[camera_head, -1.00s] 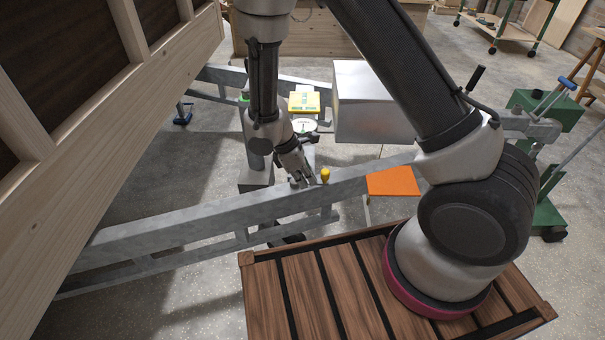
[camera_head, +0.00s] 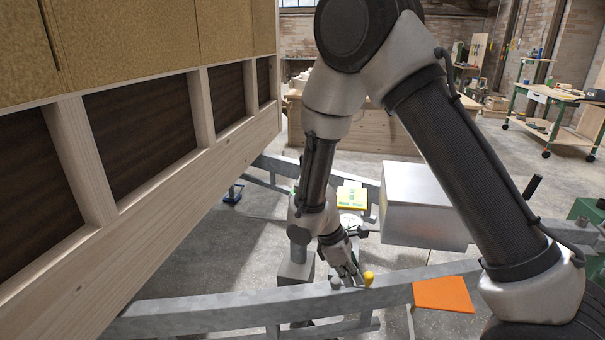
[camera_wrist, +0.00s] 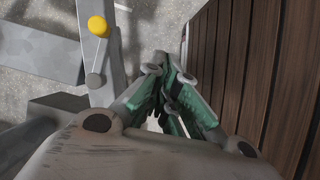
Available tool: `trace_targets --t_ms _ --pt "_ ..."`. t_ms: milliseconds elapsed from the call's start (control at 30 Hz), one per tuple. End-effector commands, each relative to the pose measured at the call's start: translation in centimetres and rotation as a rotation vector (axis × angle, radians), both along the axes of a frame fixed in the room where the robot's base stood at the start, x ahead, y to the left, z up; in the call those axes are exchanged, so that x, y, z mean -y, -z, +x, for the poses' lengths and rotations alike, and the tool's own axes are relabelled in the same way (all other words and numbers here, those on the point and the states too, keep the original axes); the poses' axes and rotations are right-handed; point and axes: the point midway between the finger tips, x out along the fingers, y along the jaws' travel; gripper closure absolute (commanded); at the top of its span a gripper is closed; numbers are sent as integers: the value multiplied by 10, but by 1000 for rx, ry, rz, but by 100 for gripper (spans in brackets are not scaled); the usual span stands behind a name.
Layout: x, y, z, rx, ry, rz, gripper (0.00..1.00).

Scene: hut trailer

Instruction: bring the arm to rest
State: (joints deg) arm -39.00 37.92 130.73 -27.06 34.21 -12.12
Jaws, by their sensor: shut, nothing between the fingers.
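My gripper (camera_head: 352,278) is low over the grey steel trailer beam (camera_head: 235,308), at the end of my bent, downward-reaching arm. Its fingers are shut and empty; they also show close up in the wrist view (camera_wrist: 168,100). A small yellow knob (camera_head: 369,279) is at the beam, just right of my gripper in the head view. In the wrist view the yellow knob (camera_wrist: 97,26) lies up and left of the fingers, apart from them. Whether the fingertips touch the beam I cannot tell.
The hut's timber wall (camera_head: 150,220) fills the left side. A silver metal box (camera_head: 425,200) stands right of my forearm, with a yellow item (camera_head: 351,195) beside it. An orange panel (camera_head: 444,295) lies right of the knob. A wheeled cart (camera_head: 555,115) stands far right.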

Motion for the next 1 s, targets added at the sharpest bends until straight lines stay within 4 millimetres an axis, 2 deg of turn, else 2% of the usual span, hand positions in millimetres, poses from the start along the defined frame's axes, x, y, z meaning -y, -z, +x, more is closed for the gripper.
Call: trace_targets --t_ms 67,133,367,500,700,1000 --pt "15 -5 -18 -22 74 -47 100" --pt "24 -27 -30 -10 163 -62 100" --pt "58 -105 -48 64 445 -15 100" --pt "85 -159 -63 131 644 61 100" --pt "124 -226 -94 247 910 212 100" --pt "172 -300 -139 508 1173 463 100"
